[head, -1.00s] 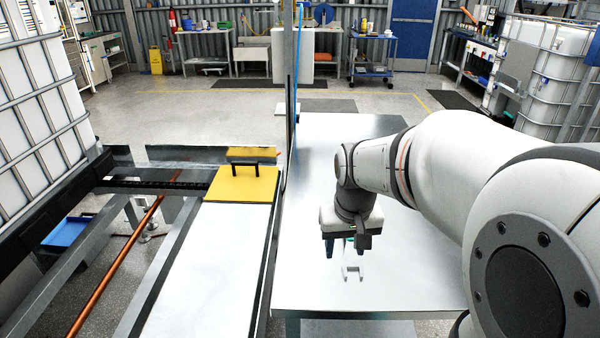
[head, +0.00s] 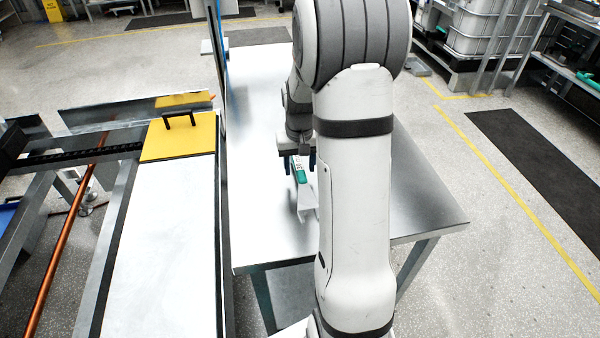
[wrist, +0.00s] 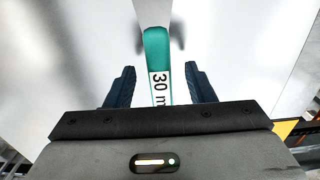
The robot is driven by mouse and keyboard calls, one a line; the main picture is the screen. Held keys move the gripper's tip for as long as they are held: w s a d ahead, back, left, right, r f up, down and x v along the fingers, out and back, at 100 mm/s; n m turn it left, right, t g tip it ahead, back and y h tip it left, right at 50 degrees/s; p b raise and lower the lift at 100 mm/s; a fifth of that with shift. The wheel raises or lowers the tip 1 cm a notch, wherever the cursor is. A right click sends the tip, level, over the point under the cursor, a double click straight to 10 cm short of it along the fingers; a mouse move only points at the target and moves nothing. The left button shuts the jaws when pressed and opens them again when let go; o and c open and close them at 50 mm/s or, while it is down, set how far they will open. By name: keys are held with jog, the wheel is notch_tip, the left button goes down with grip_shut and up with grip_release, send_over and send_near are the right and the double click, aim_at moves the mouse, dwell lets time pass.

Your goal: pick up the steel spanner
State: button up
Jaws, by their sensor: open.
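The steel spanner (head: 307,203) lies on the metal table (head: 262,225), its open jaw towards the front edge. Its shank has a teal sleeve with a white label, partly reading "30 m" in the wrist view. There the spanner (wrist: 156,48) runs up from between my fingers, with the sleeve nearest me. My gripper (head: 300,165) is open, one blue finger on each side of the sleeve. In the wrist view my gripper (wrist: 160,84) shows a gap on both sides of the spanner. The spanner's near end is hidden by the gripper body.
A conveyor-like white surface (head: 165,235) with a yellow handled plate (head: 180,138) runs left of the table. A thin upright panel (head: 216,60) stands between them. The table top around the spanner is clear. Open floor with a dark mat (head: 545,165) lies to the right.

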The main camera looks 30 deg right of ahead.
jog(key=shift+s+f, duration=0.1)
jog(key=shift+f, duration=0.8)
jog(key=shift+c, duration=0.2)
grip_shut()
